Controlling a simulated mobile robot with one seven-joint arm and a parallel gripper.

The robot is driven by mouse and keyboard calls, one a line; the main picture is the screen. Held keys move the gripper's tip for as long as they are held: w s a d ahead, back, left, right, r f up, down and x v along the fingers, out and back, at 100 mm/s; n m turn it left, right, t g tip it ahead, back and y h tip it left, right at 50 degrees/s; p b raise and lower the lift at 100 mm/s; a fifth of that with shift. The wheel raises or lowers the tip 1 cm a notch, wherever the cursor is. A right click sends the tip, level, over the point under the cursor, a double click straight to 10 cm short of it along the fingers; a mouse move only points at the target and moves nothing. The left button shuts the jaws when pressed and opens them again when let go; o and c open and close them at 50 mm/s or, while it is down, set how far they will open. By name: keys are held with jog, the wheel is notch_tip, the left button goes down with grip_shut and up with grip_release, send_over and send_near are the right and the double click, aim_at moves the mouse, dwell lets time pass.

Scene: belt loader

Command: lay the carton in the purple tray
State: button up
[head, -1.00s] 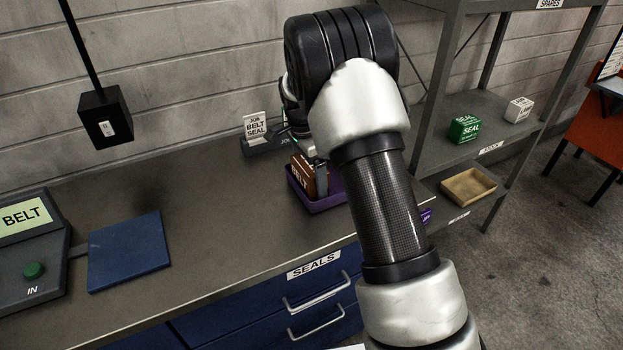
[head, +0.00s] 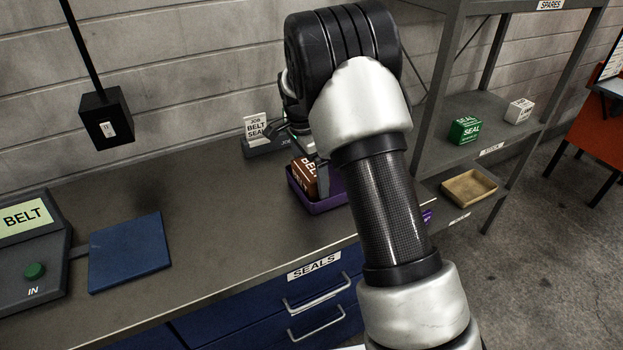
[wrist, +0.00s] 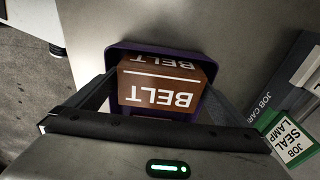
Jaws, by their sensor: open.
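The brown carton (head: 304,176) marked BELT is in the purple tray (head: 325,205) on the bench, partly hidden by my arm in the head view. In the wrist view the carton (wrist: 160,88) lies within the purple tray (wrist: 205,62), its lettering upside down. My gripper (wrist: 165,95) is open, with one finger on each side of the carton. I cannot tell whether the fingers touch it. In the head view my arm hides most of the gripper.
A job card stand (head: 257,130) stands behind the tray by the wall. A blue pad (head: 130,252) and a BELT panel (head: 30,245) with a green button are at the left. A shelf (head: 500,130) at the right holds a green box (head: 465,130), a white box (head: 519,111) and a tan tray (head: 468,187).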

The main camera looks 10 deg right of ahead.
jog(key=r, duration=0.6)
jog(key=a+r, duration=0.1)
jog(key=r, duration=0.3)
jog(key=shift+s+p, duration=0.3)
jog(key=shift+p, duration=0.05)
jog(key=s+d+r+n+t+y, duration=0.25)
jog(key=s+r+n, duration=0.45)
jog(key=s+r, duration=0.75)
jog(key=s+d+f+n+t+h, duration=0.2)
jog(key=s+n, duration=0.5)
jog(key=s, duration=1.1)
notch_tip(320, 180, up, 7)
jog(key=p, duration=0.8)
jog(key=shift+a+t+y, duration=0.2)
jog(key=shift+t+y, duration=0.15)
jog(key=shift+y, duration=0.1)
